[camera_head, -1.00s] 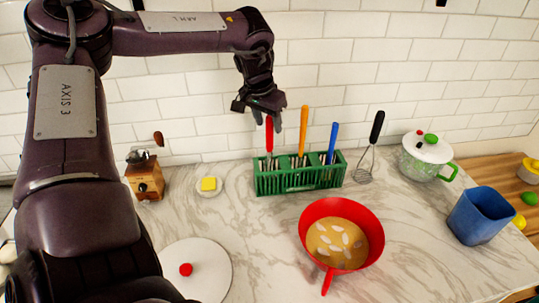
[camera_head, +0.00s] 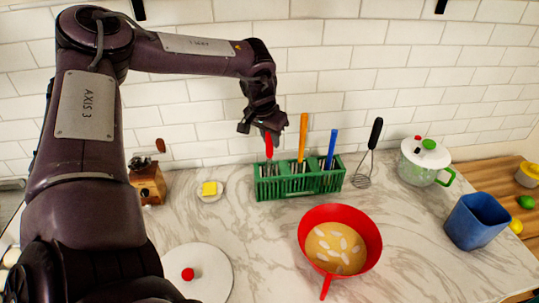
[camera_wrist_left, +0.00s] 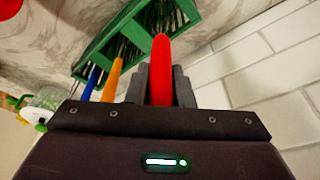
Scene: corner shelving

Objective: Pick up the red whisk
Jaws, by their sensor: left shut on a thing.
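The red whisk (camera_head: 269,147) stands upright in the left compartment of the green rack (camera_head: 300,186), handle up. My left gripper (camera_head: 269,133) is above it, shut on the upper part of the red handle. In the left wrist view the red handle (camera_wrist_left: 161,70) sits between the two dark fingers (camera_wrist_left: 161,85). The green rack also shows in the left wrist view (camera_wrist_left: 187,22). The whisk's wire end is mostly hidden behind the rack's bars. My right gripper is not in view.
An orange-handled tool (camera_head: 303,135) and a blue-handled tool (camera_head: 332,147) stand in the same rack. A black-handled whisk (camera_head: 375,133) leans on the tiled wall. A red pan (camera_head: 312,222), a blue cup (camera_head: 475,222) and a white pot (camera_head: 424,160) are on the counter.

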